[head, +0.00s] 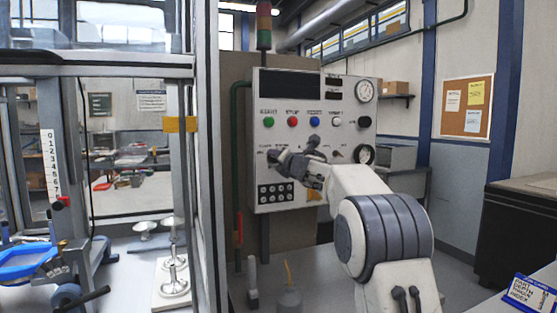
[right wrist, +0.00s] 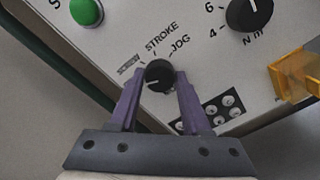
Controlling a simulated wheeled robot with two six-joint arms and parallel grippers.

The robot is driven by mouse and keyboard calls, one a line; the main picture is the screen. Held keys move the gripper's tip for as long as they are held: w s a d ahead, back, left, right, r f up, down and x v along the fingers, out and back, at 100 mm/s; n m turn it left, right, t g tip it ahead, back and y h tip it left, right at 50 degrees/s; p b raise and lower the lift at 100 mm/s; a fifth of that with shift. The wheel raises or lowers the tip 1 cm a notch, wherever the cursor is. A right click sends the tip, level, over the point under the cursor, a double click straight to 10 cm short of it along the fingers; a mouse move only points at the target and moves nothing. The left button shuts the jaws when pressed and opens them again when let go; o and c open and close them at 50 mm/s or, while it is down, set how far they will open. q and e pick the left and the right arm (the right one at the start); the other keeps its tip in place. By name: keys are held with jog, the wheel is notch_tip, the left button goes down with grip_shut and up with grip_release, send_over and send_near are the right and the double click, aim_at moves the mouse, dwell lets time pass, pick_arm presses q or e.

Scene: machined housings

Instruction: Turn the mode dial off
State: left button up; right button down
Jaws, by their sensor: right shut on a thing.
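The mode dial (right wrist: 159,76) is a small round black knob on the pale panel, with STROKE and JOG lettered beside it and a third label at its left that I cannot read. A short white mark shows on the knob; its exact heading is hard to tell. My right gripper (right wrist: 160,88) has its two purple fingers on either side of the knob, shut on it. In the head view my right gripper (head: 282,160) is at the lower left of the control panel (head: 300,85), and it hides the dial there. My left gripper is not in view.
In the right wrist view a green button (right wrist: 86,11), a larger black knob (right wrist: 250,12), a cluster of sockets (right wrist: 222,112) and a yellow part (right wrist: 292,75) surround the dial. In the head view a grey frame (head: 207,150) stands left of the panel.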

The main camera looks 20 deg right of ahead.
jog(key=shift+f, duration=0.15)
jog(key=shift+c, duration=1.8)
grip_release()
jog(key=s+b, duration=0.4)
jog(key=s, duration=0.6)
jog(key=shift+s+d, duration=0.15)
jog(key=shift+s, duration=0.1)
